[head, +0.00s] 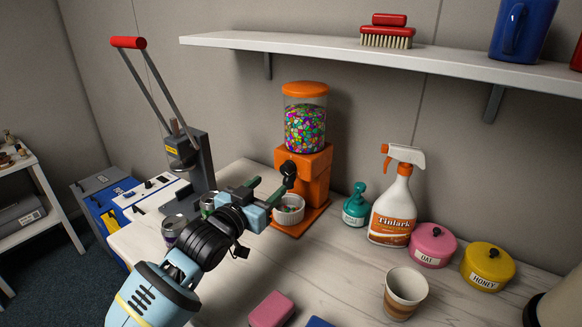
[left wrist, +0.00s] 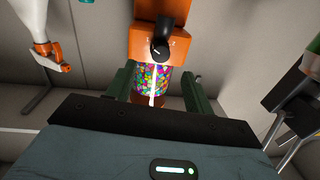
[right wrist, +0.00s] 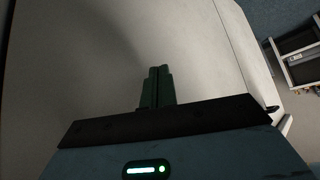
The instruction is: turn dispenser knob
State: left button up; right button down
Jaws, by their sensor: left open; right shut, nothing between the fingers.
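The orange dispenser (head: 312,180) stands against the back wall, with a clear jar of coloured candy under an orange lid. Its black knob (head: 289,170) is on the front; in the left wrist view the knob (left wrist: 160,50) shows beyond and between my fingertips. My left gripper (head: 271,183) is open in front of the knob, its green fingers apart. I see no contact with the knob. My right gripper (right wrist: 160,70) is shut and empty, and shows only in the right wrist view.
A spray bottle (head: 393,205), a teal soap bottle (head: 355,207), pink (head: 432,246) and yellow (head: 487,267) jars and a paper cup (head: 405,294) stand right of the dispenser. A lever press (head: 190,155) is at left. A shelf (head: 350,52) hangs above.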

aim_at(285, 171)
pick_arm(q)
jog(key=x, duration=0.5)
jog(key=shift+w+d+b, duration=0.15)
jog(key=shift+w+b, duration=0.15)
jog(key=shift+x, duration=0.8)
pick_arm(e)
jog(key=shift+s+a+f, duration=0.25)
jog(key=shift+s+f, duration=0.2)
jog(key=shift+s, duration=0.2)
pick_arm(q)
jog(key=shift+r, duration=0.1)
jog(key=c, duration=1)
jog(key=shift+o, duration=0.2)
pick_arm(e)
jog(key=shift+s+f+g, duration=0.2)
jog(key=shift+s+g, duration=0.1)
jog(key=shift+s, duration=0.2)
